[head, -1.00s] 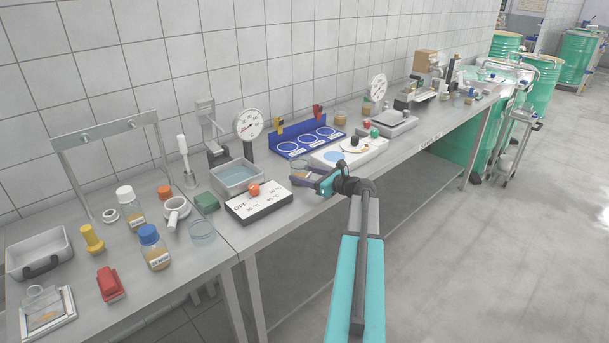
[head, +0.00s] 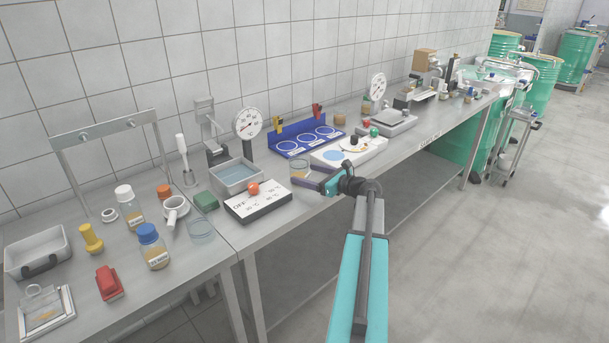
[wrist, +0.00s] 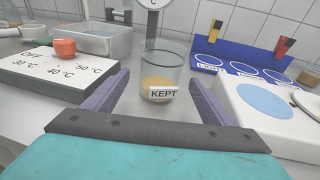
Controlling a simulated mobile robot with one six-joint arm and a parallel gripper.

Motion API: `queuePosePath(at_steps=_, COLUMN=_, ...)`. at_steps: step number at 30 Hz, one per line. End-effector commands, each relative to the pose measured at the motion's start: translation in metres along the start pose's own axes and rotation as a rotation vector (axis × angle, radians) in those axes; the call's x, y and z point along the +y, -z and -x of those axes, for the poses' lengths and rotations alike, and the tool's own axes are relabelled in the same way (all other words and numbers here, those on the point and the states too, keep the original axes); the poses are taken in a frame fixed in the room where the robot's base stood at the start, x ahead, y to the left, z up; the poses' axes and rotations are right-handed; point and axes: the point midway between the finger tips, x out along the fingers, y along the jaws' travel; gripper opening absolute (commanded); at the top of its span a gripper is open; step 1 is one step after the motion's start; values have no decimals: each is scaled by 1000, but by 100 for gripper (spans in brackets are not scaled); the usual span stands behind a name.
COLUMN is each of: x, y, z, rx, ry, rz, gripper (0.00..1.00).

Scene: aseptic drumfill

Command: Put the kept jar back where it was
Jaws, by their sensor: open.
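The kept jar (wrist: 161,72) is a clear glass with amber contents at the bottom and a "KEPT" label, upright on the steel bench in the wrist view. It also shows in the head view (head: 299,170), just beyond my fingertips. My gripper (wrist: 150,90) is open, its two purple fingers pointing toward the jar, one to each side in the picture. The jar stands ahead of the fingers, with a gap around it. In the head view my gripper (head: 308,178) is low over the bench's front part. The blue rack (head: 304,142) with ringed, labelled places stands behind; its places look empty.
A white temperature panel with an orange knob (head: 254,189) lies left of the jar, and a water bath (head: 237,177) behind it. A white plate with a blue disc (head: 335,155) is close on the right. A dial thermometer (head: 248,125) stands behind.

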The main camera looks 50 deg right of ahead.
Motion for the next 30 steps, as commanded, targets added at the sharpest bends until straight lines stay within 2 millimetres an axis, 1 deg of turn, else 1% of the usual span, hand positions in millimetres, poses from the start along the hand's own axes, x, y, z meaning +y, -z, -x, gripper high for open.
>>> queuePosePath(at_steps=1, x=1, y=1, z=9, rx=0, ry=2, rz=0, gripper=77)
queuePosePath(at_steps=9, x=1, y=1, z=53, rx=0, ry=2, rz=2, gripper=77)
queuePosePath(at_steps=12, x=1, y=1, z=68, rx=0, ry=2, rz=1, gripper=77)
queuePosePath(at_steps=16, x=1, y=1, z=84, rx=0, ry=1, rz=0, gripper=77)
queuePosePath(at_steps=21, x=1, y=0, z=96, rx=0, ry=-1, rz=0, gripper=77)
queuePosePath(at_steps=30, x=1, y=0, z=98, rx=0, ry=-2, rz=0, gripper=77)
